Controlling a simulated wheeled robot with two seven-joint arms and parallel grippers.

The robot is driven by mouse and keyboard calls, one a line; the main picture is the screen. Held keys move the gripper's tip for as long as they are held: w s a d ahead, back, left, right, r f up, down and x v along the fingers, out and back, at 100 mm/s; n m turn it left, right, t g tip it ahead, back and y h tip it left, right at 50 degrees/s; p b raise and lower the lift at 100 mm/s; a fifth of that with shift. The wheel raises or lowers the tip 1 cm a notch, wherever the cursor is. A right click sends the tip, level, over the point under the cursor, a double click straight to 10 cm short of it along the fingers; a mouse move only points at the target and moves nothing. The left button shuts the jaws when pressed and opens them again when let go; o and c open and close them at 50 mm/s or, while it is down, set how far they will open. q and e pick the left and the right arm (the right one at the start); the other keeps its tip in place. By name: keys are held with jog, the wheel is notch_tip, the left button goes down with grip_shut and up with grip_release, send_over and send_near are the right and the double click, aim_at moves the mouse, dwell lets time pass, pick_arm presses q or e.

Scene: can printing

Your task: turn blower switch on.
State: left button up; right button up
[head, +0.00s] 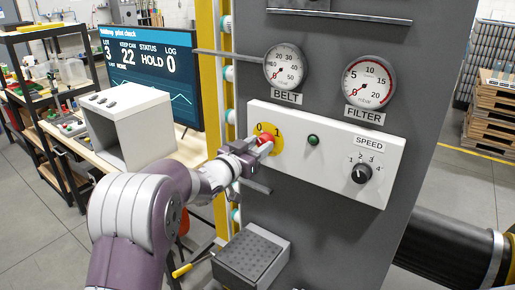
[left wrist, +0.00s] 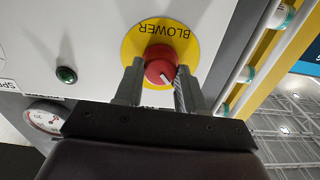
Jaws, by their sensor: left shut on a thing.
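The blower switch is a red knob (head: 265,138) on a yellow round plate (head: 277,147) on the white panel, with the marks 0 and 1 above it. In the left wrist view the red knob (left wrist: 159,65) sits between my fingers, and the plate (left wrist: 135,43) reads BLOWER upside down. A white line on the knob slants to the lower right there, which matches the 0 side. My left gripper (head: 256,147) is shut on the knob and hides part of it. It also shows in the left wrist view (left wrist: 157,88). My right gripper is not in view.
The panel also bears a green lamp (head: 313,140) and a black SPEED dial (head: 362,174). BELT (head: 285,67) and FILTER (head: 369,82) gauges are above. A grey bar (head: 225,55) juts left above my gripper. A dark box (head: 250,258) is below.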

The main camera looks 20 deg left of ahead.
pick_arm(q)
jog(key=m+b, duration=1.4)
jog(key=m, duration=0.3)
jog(key=shift+r+m, duration=0.1)
jog(key=shift+m, duration=0.2)
dwell(0.5)
jog(key=o, duration=1.1)
jog(key=shift+c, duration=0.2)
jog(key=shift+w, duration=0.15)
jog(key=b+v, duration=0.3)
jog(key=v, duration=0.9)
jog(key=shift+s, duration=0.3)
